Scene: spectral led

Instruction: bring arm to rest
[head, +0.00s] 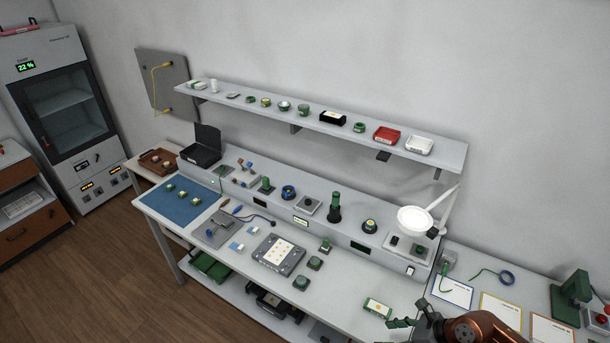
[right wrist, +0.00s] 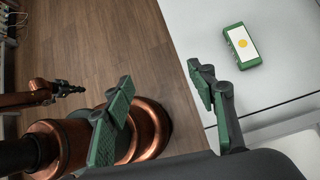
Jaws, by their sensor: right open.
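My right gripper (head: 404,322) shows at the bottom right of the head view, by the front edge of the workbench (head: 345,285). In the right wrist view its green-padded fingers (right wrist: 165,97) stand wide apart with nothing between them. A green box with a white label and yellow dot (right wrist: 242,46) lies on the white bench top beyond the right-hand finger, apart from it. The same box shows in the head view (head: 377,308). My left gripper (right wrist: 70,88) is small and dark at the left of the right wrist view, over the floor; its jaws are unclear.
The bench holds a blue mat (head: 180,199), a grey plate fixture (head: 279,254), green blocks (head: 314,263) and a lit ring lamp (head: 415,219). A shelf (head: 310,118) runs above. Cards (head: 499,311) and a green press (head: 570,298) are at right. Open wooden floor (head: 130,290) lies in front.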

